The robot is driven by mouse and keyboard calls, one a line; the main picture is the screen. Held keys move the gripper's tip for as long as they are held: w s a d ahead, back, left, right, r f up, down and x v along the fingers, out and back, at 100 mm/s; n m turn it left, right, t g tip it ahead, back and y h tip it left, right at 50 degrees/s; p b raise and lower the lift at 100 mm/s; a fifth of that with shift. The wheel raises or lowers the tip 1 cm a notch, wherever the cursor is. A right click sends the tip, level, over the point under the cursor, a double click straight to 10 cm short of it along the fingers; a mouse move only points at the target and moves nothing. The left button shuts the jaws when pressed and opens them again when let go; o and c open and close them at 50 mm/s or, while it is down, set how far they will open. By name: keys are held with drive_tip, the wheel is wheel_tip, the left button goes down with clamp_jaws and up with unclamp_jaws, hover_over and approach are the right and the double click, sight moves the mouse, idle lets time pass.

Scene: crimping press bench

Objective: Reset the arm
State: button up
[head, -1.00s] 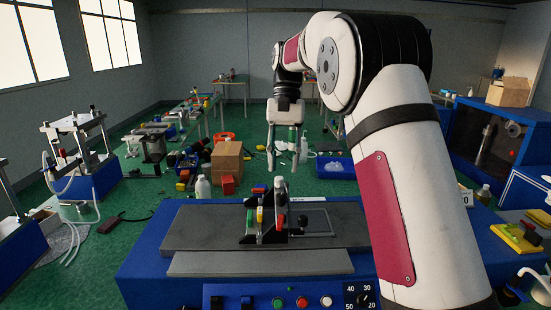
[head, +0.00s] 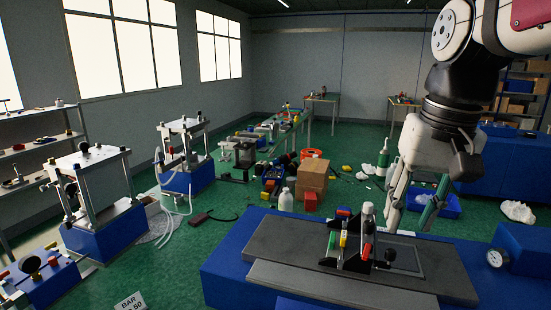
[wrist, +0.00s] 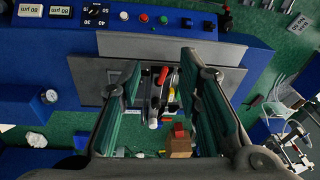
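My arm hangs down from the upper right of the head view, with my gripper (head: 412,208) at its end. The gripper points down, and its two green-padded fingers stand apart with nothing between them. It appears just right of the fixture (head: 352,240) with red and yellow parts on the grey press plate (head: 285,247). In the wrist view my gripper (wrist: 163,85) also shows wide open, and the fixture (wrist: 160,95) appears in the gap between the fingers, farther off. No object is held.
The blue press bench (head: 225,280) fills the lower right, with a pressure gauge (head: 495,258) at its right. Blue machines with metal frames (head: 105,225) stand at left.

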drive_tip(key=s+f+n+t, duration=0.2)
drive_tip(key=s+f, duration=0.4)
drive_tip(key=s, duration=0.5)
drive_tip(key=shift+a+f+t+h, duration=0.15)
drive_tip(key=shift+a+t+h, duration=0.2)
drive_tip(key=shift+t, duration=0.45)
